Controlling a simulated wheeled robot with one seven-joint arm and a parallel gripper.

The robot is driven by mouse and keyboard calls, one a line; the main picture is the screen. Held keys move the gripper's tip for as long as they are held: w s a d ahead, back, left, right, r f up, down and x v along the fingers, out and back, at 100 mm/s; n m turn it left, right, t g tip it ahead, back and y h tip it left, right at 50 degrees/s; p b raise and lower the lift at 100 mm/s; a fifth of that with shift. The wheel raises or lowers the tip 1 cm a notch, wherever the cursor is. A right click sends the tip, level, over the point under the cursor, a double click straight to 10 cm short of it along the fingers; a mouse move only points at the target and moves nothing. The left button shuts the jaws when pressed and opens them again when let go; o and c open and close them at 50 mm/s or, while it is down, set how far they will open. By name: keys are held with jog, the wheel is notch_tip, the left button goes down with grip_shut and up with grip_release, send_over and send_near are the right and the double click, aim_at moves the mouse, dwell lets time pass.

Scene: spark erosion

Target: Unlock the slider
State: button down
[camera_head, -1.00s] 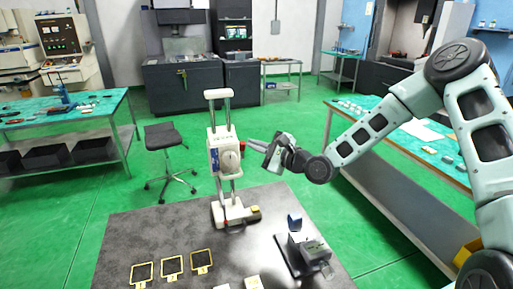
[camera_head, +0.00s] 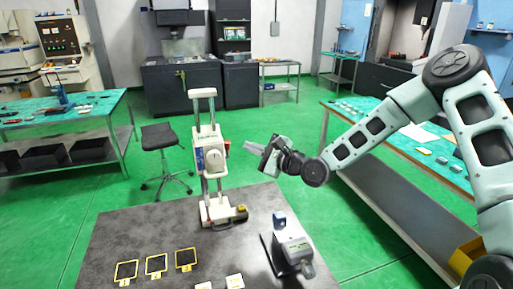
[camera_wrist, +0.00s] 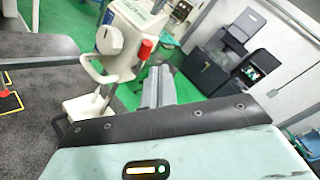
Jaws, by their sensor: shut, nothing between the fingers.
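The slider (camera_head: 211,156) is a white block on two upright columns of a stand with a white base, at the back of the dark table. It carries a large pale round knob and a small red knob (camera_head: 228,147). In the wrist view the slider (camera_wrist: 139,18) is at the upper middle, its red knob (camera_wrist: 146,50) facing my fingers. My gripper (camera_head: 241,152) is shut and empty, just right of the red knob in the head view. In the wrist view my gripper (camera_wrist: 158,86) sits below and right of the red knob, seemingly apart from it; the exact gap cannot be told.
The dark table (camera_head: 130,235) holds several yellow-framed plates at front left, a grey device (camera_head: 293,255) at right and a small blue block (camera_head: 279,219). A yellow piece (camera_head: 241,208) lies by the stand's base. A stool (camera_head: 161,137) stands behind the table.

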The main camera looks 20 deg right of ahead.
jog(key=s+d+r+b, duration=0.3)
jog(key=s+d+r, duration=0.2)
jog(key=d, duration=0.1)
jog(key=shift+s+r, duration=0.3)
jog(key=shift+r, duration=0.1)
jog(key=s+a+f+n+g+h+b, duration=0.45)
jog(key=s+a+f+n+g, duration=0.45)
jog(key=s+a+f+n, duration=0.35)
jog(key=s+d+f+n+g+h+b, duration=0.1)
jog(key=s+n+g+h, duration=0.4)
jog(key=s+n, duration=0.9)
jog(key=s+d+b, duration=0.1)
jog(key=s+b, duration=0.1)
jog(key=s, duration=0.7)
jog(key=shift+s+f+n+h+b, duration=0.15)
jog(key=shift+f+n+h+b, duration=0.15)
jog(key=shift+n+h, duration=0.05)
jog(key=shift+d, duration=0.1)
